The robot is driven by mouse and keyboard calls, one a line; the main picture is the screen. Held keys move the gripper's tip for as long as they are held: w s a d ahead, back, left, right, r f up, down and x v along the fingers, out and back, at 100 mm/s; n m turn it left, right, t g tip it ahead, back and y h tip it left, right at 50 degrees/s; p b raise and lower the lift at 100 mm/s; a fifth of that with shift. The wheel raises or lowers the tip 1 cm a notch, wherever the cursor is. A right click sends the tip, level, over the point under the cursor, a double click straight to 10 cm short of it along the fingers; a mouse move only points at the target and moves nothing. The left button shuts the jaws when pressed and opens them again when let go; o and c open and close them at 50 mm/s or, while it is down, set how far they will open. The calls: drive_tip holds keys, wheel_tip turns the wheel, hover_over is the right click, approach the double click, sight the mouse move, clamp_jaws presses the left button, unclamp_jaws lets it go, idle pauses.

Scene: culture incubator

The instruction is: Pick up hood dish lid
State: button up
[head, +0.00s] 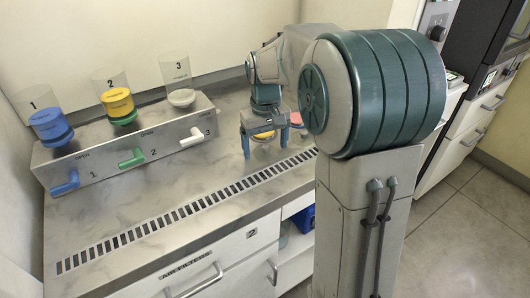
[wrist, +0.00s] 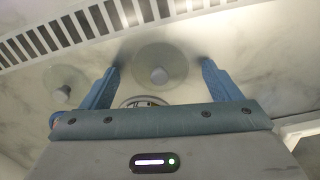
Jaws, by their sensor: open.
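My gripper (wrist: 160,67) is open in the wrist view, with one blue finger on each side of a clear round lid with a grey knob (wrist: 159,75). The fingers do not appear to touch this lid. A second clear round piece with a grey knob (wrist: 63,94) lies to the left, outside the left finger. In the head view my gripper (head: 265,146) points down over the bench, fingers spread around a yellow dish (head: 263,136). The lid is hard to make out there. A pink dish (head: 296,118) shows just right of the gripper, partly hidden by my arm.
A slotted grille (head: 190,209) runs along the bench front. At the back left a grey dispenser box (head: 130,146) carries three numbered clear cylinders and coloured handles. Bare marble bench (head: 130,205) lies left of my gripper.

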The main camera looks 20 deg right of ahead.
drive_tip(key=c, duration=1)
drive_tip(key=shift+r, duration=0.1)
drive_tip(key=shift+c, duration=0.2)
